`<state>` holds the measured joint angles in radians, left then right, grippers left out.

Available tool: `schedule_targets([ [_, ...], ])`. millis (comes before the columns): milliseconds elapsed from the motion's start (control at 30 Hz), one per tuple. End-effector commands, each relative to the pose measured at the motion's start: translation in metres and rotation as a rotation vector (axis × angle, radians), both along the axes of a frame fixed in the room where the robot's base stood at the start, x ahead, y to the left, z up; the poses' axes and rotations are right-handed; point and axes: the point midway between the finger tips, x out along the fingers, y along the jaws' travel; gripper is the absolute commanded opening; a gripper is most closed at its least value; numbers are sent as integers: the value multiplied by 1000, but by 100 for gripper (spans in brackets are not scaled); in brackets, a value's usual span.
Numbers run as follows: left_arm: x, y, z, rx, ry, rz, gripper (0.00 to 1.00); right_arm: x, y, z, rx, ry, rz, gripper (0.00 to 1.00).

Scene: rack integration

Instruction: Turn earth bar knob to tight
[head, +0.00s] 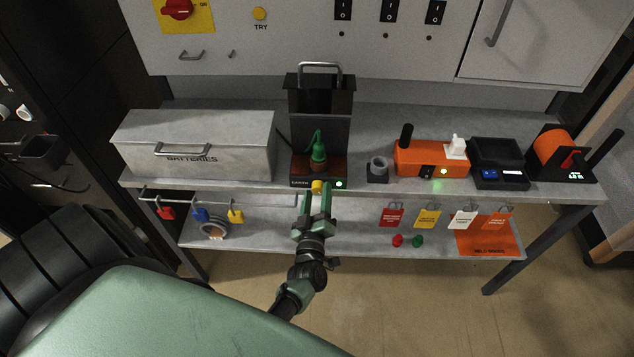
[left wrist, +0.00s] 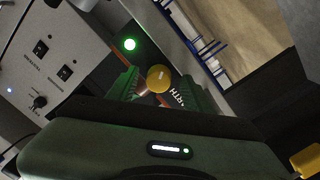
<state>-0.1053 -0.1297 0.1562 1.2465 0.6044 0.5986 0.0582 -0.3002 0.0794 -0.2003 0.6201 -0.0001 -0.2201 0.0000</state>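The earth bar unit (head: 319,170) is a dark box marked EARTH on the bench, with a brown top and a lit green lamp (head: 340,183). Its yellow knob (head: 317,187) is on the front edge. In the left wrist view the knob (left wrist: 158,78) shows a pale line on its round face; I cannot read its setting. My left gripper (head: 316,205) is at the knob, its two green fingers apart. In the left wrist view the fingers (left wrist: 163,88) lie either side of the knob, with apparent gaps; contact cannot be told. My right gripper is not in view.
A grey batteries box (head: 195,145) stands left of the unit. A grey socket (head: 378,170) and an orange device (head: 430,158) stand to its right. Below, padlocks hang on a rail (head: 215,200), and tags hang above the lower shelf (head: 350,236).

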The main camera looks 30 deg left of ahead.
Motion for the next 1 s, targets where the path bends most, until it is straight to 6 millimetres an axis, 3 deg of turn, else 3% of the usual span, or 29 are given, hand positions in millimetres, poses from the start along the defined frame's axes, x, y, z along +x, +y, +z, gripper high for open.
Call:
schedule_targets([
  [267,-5,-3,2,0,-2,1,51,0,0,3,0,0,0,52],
  [700,-62,-35,-1,-2,0,1,51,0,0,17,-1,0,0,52],
  [1000,-68,-38,-2,0,-2,0,51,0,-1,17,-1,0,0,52],
])
